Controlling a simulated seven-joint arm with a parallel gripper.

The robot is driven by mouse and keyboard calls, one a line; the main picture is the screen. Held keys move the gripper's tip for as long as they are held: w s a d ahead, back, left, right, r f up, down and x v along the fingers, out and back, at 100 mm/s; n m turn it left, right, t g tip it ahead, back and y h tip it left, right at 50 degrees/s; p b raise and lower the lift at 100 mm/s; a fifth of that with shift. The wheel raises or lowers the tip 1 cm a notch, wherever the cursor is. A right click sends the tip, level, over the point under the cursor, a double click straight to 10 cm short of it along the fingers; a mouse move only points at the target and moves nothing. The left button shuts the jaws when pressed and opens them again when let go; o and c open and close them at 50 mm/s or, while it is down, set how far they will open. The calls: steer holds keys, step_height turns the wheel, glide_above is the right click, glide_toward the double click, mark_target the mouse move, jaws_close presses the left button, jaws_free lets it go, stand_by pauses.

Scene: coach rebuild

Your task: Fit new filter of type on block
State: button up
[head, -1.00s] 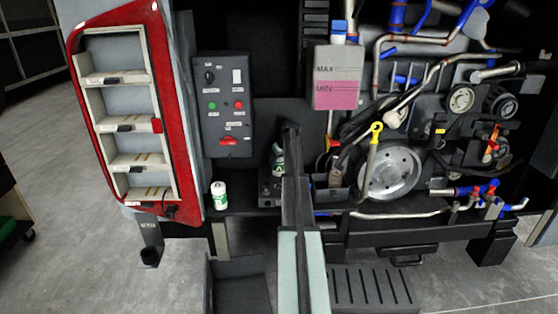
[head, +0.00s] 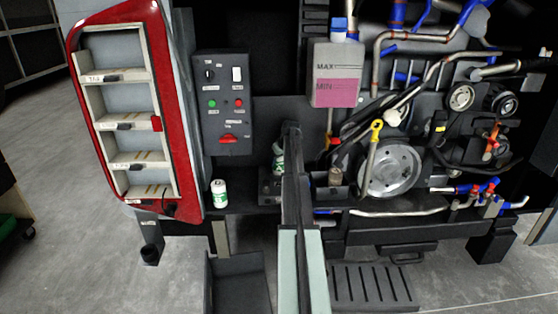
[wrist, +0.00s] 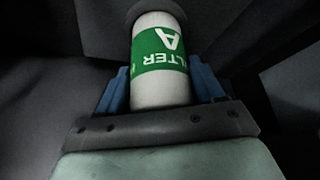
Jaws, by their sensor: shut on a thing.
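My gripper (wrist: 162,82) is shut on a white filter (wrist: 160,95) with a green band reading "FILTER A", the letters upside down in the wrist view. A blue finger lies on each side of it. The filter's far end is at a dark round part (wrist: 157,10); I cannot tell whether they are joined. In the head view a sliver of the held filter (head: 279,163) shows left of my arm, above the dark block (head: 268,189). My arm hides the rest and the gripper. Another white and green filter (head: 219,193) stands upright on the ledge to the left.
A control panel (head: 224,103) with buttons and a red switch is behind the ledge. A red-framed hatch (head: 75,75) with steps is at the left. A tank with pink fluid (head: 337,91), a dipstick with a yellow handle (head: 376,126) and a pulley (head: 390,168) are at the right.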

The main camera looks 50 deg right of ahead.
steer(key=shift+f, duration=0.4)
steer(key=o, duration=1.2)
steer(key=shift+o, duration=0.3)
steer(key=v, duration=0.8)
stand_by(0.5)
steer(key=v, duration=1.2)
